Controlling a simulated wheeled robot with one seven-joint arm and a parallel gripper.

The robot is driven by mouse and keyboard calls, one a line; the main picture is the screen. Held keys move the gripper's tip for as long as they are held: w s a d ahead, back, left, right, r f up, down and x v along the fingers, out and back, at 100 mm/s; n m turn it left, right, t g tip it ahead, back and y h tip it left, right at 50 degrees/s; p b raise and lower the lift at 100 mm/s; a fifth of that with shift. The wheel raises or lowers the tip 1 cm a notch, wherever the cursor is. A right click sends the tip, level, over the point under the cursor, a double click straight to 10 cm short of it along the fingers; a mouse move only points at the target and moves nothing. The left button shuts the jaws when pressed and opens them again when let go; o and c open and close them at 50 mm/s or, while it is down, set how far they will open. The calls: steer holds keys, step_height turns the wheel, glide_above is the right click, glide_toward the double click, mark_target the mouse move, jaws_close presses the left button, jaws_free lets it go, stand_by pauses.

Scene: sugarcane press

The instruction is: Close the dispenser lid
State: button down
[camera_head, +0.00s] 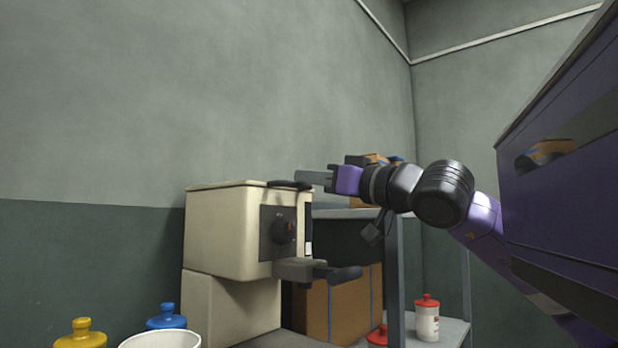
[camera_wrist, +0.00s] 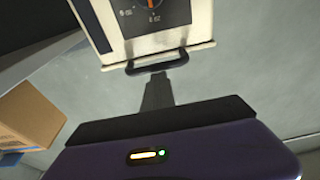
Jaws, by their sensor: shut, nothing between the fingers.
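The dispenser (camera_head: 225,228) is a cream box with a dark front panel and knob, standing left of centre in the head view. Its flat lid (camera_head: 225,185) lies level, or nearly so, across the top; a small gap cannot be ruled out. A black lid handle (camera_head: 290,185) sticks out at the front, and it also shows in the wrist view (camera_wrist: 157,66). My gripper (camera_head: 331,178) is shut and empty, just in front of the handle at about its height. In the wrist view its fingertips (camera_wrist: 158,78) point at the handle; I cannot tell whether they touch.
A spout with a black lever (camera_head: 335,273) juts out below the panel. A metal shelf (camera_head: 396,270) with cardboard boxes (camera_head: 340,305) stands behind and to the right.

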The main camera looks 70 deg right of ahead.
step_height(320, 180, up, 20)
steer(key=p, duration=0.9)
